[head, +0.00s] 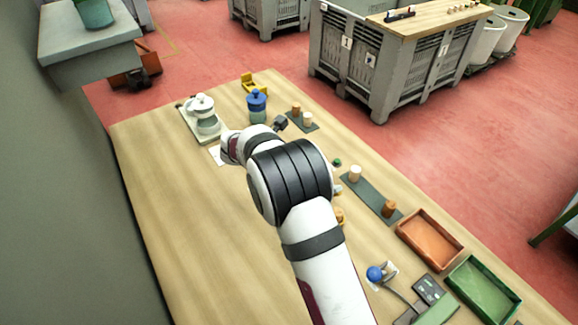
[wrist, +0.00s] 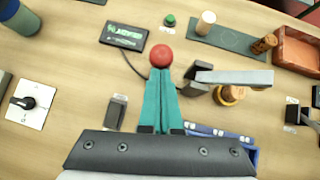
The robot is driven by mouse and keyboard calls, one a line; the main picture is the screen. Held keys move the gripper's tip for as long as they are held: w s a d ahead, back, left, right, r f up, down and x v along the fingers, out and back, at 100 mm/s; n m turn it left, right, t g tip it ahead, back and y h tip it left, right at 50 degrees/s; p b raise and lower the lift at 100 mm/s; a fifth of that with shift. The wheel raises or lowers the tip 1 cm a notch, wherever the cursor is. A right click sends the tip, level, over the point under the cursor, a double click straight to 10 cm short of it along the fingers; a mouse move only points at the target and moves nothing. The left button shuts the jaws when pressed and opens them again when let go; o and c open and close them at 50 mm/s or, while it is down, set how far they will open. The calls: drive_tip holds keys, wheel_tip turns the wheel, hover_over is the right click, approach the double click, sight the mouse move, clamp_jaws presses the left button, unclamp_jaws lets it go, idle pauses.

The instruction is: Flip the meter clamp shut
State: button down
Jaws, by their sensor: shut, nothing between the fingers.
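In the wrist view a black meter (wrist: 124,36) with a lit green display stands at the upper left, a dark cable running from it. A grey clamp-like piece (wrist: 235,77) has a dark bracket at its left end and a flat bar reaching right over a cork piece. A red ball (wrist: 161,55) sits at the tips of my gripper; I cannot tell whether they touch or what carries the ball. My gripper (wrist: 161,75) has teal fingers, shut together with nothing between them, left of the bracket. In the head view my arm hides the fingers and this clamp area.
A green button (wrist: 169,20), a grey strip (wrist: 231,38) with corks and an orange tray (wrist: 292,53) lie beyond. A rotary switch (wrist: 28,102) is at left and a blue item (wrist: 220,135) near my gripper body.

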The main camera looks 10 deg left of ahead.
drive_tip(key=shift+w+d+r+g+y, duration=0.2)
drive_tip(key=shift+w+d+g+y, duration=0.2)
drive_tip(key=shift+w+d+g, duration=0.1)
drive_tip(key=shift+w+d+r+g+y, duration=0.2)
drive_tip(key=shift+w+d+g+y, duration=0.2)
drive_tip(key=shift+w+d, duration=0.1)
drive_tip(key=shift+w+d+f, duration=0.2)
drive_tip(key=shift+w+d, duration=0.8)
drive_tip(key=shift+d, duration=0.05)
drive_tip(key=shift+w+d+f, duration=0.2)
drive_tip(key=shift+w+d, duration=0.8)
drive_tip(key=shift+d, duration=0.1)
drive_tip(key=w+d+r+v, duration=0.1)
drive_tip(key=d+v, duration=0.1)
drive_tip(key=v, duration=1)
drive_tip(key=shift+w+r, duration=0.2)
drive_tip(key=shift+r, duration=0.4)
